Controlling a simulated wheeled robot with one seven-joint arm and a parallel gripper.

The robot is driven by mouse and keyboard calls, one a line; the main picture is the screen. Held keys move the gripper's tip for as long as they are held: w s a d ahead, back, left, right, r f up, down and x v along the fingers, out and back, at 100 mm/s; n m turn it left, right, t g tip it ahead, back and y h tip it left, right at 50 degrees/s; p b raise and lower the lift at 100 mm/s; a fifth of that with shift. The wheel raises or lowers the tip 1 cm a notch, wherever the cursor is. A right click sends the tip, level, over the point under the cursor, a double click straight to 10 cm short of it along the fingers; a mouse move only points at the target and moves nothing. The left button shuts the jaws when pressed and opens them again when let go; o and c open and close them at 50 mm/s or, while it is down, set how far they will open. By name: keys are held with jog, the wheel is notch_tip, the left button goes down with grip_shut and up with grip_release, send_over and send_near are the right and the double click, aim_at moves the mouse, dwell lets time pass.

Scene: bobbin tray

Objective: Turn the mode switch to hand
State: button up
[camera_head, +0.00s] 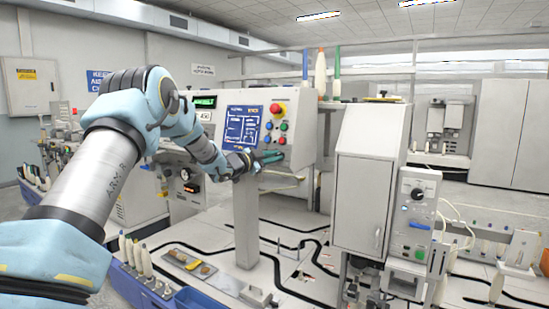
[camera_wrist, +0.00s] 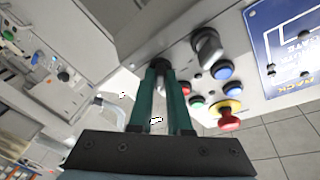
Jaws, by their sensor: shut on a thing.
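The control panel (camera_head: 299,103) has a blue screen and several coloured buttons. My gripper (camera_head: 279,156) is at the panel's lower right, below the buttons. In the wrist view, the teal fingertips of my gripper (camera_wrist: 164,76) are closed around a small dark knob, the mode switch (camera_wrist: 162,65), at the panel face. The fingers hide most of it, and I cannot read its label or which way it points. A second, larger grey-black knob (camera_wrist: 207,46) is beside it, apart from the fingers.
A red emergency stop on a yellow ring (camera_wrist: 229,121) and blue (camera_wrist: 221,70), red (camera_wrist: 185,88) and green (camera_wrist: 197,102) buttons are close to my fingers. A grey cabinet (camera_head: 366,180) stands right of the panel. A white bench with black tracks (camera_head: 215,225) lies below.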

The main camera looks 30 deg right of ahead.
jog(key=shift+f+n, duration=0.1)
jog(key=shift+n, duration=0.2)
grip_shut()
jog(key=shift+s+d+n+t+y+b, duration=0.15)
jog(key=shift+n+t+y+b, duration=1)
jog(key=shift+n, duration=2.55)
jog(key=shift+s+n+t+y+b, duration=0.1)
jog(key=shift+n+t+y+b, duration=0.15)
jog(key=shift+n+t+b, duration=2.05)
jog(key=shift+s+d+n+t+y+b, duration=0.15)
jog(key=shift+n+t+y+b, duration=0.4)
jog(key=shift+n+b, duration=3.2)
jog(key=n+p, duration=0.2)
jog(key=n, duration=0.1)
jog(key=shift+a+p, duration=0.1)
jog(key=shift+p, duration=0.25)
jog(key=o, duration=0.7)
grip_release()
